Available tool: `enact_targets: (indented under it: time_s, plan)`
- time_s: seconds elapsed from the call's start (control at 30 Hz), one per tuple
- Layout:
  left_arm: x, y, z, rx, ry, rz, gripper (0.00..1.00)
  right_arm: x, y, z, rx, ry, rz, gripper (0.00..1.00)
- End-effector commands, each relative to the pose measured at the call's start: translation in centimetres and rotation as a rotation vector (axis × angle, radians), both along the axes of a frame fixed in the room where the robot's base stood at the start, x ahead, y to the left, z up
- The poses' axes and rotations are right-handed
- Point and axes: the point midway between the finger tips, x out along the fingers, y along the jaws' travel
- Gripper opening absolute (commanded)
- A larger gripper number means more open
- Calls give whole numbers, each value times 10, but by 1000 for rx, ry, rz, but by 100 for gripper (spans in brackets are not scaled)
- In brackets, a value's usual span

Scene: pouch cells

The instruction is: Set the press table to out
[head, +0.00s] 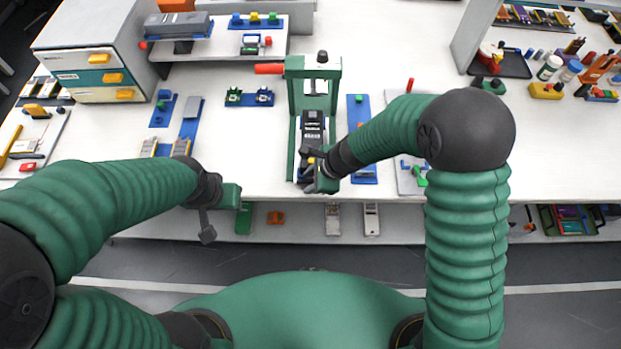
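A green press (292,68) stands on the white bench, with a red handle (269,69) sticking out to the left at its top. Its frame runs toward the bench's front edge. A dark press table (312,123) with a light label sits low in the frame, below the ram. My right gripper (314,178) is at the front end of the press, close to the table's near end. Whether it touches or grips anything there is too small to tell. My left gripper (222,212) hangs at the bench's front edge, left of the press and apart from it.
Blue trays with small parts (249,99) lie left of the press. A blue strip (358,112) and a light board (402,172) lie to its right. A drawer cabinet (92,60) stands at the back left. The bench (560,170) is clear at the right front.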

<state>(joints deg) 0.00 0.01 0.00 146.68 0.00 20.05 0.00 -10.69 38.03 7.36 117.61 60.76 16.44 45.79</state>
Motion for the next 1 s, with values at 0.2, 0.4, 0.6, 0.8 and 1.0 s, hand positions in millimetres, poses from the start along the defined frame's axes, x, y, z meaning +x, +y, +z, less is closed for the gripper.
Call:
enact_targets:
  time_s: [0.2, 0.4, 0.6, 0.8, 1.0]
  plan:
    - [0, 0, 3, 0, 0, 0, 36, 0, -3, 8, 0, -2, 0, 34]
    - [0, 0, 16, 0, 0, 0, 36, -8, -20, 53, 0, -7, -1, 34]
    - [0, 0, 30, 0, 0, 0, 36, -18, -43, 106, 0, -5, -1, 34]
    - [0, 0, 37, 0, 0, 0, 36, -26, -60, 143, 0, -2, 0, 34]
    - [0, 0, 37, 0, 0, 0, 36, -29, -65, 152, 0, 1, -1, 34]
